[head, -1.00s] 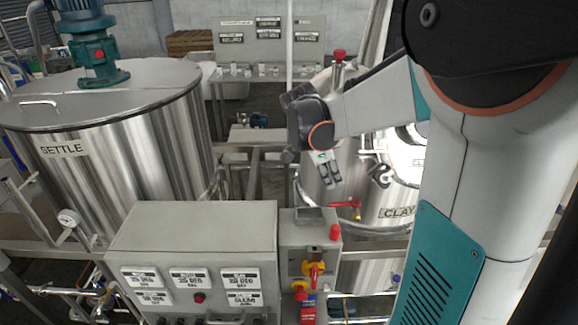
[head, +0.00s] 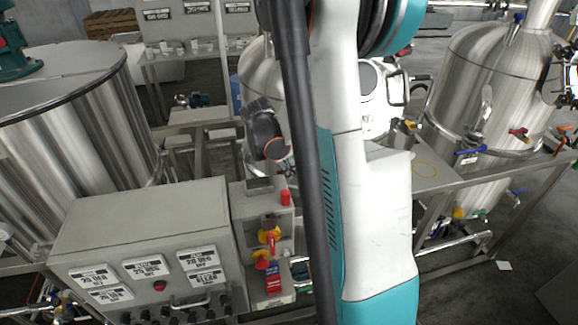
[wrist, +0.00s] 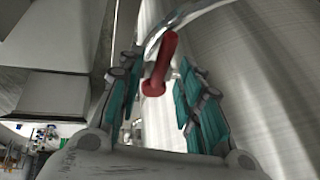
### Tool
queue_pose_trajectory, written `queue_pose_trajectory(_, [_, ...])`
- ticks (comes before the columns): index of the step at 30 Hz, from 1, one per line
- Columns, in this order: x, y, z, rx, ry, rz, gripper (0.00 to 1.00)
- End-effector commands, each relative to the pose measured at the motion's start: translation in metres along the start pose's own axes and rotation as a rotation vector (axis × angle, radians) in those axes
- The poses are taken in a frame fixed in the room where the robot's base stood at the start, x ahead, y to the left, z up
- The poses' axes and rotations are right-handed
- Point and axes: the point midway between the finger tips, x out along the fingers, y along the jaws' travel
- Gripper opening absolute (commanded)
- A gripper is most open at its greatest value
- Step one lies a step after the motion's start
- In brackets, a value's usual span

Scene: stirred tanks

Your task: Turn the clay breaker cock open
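In the wrist view, the cock's red handle (wrist: 160,66) stands in the gap between my gripper's fingers. My gripper (wrist: 158,80) is open, with its teal-padded fingers on either side of the handle and no clear contact. The handle's upper end lies by a curved metal rim. The shiny steel wall of the clay tank (wrist: 240,75) fills the right side. My wrist shows there, but the fingers and the red handle are hidden.
A grey control box (head: 150,235) and a smaller switch box (head: 240,215) with red and yellow knobs stand in front. The settle tank (head: 60,130) is at left. Another steel tank (head: 490,100) with red and blue handles stands at right.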

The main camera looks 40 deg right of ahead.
Motion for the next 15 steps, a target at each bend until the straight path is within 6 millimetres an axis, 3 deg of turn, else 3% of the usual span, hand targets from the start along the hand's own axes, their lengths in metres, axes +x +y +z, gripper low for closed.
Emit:
queue_pose_trajectory(8, [0.0020, -0.0001, 0.0001, 0.000, 0.000, 0.000, 0.33])
queue_pose_trajectory(9, [0.0019, -0.0001, 0.0001, 0.000, 0.000, 0.000, 0.31])
queue_pose_trajectory(13, [0.0018, -0.0002, 0.0001, 0.000, 0.000, 0.000, 0.01])
queue_pose_trajectory(15, [0.0017, -0.0002, 0.0001, 0.000, 0.000, 0.000, 0.00])
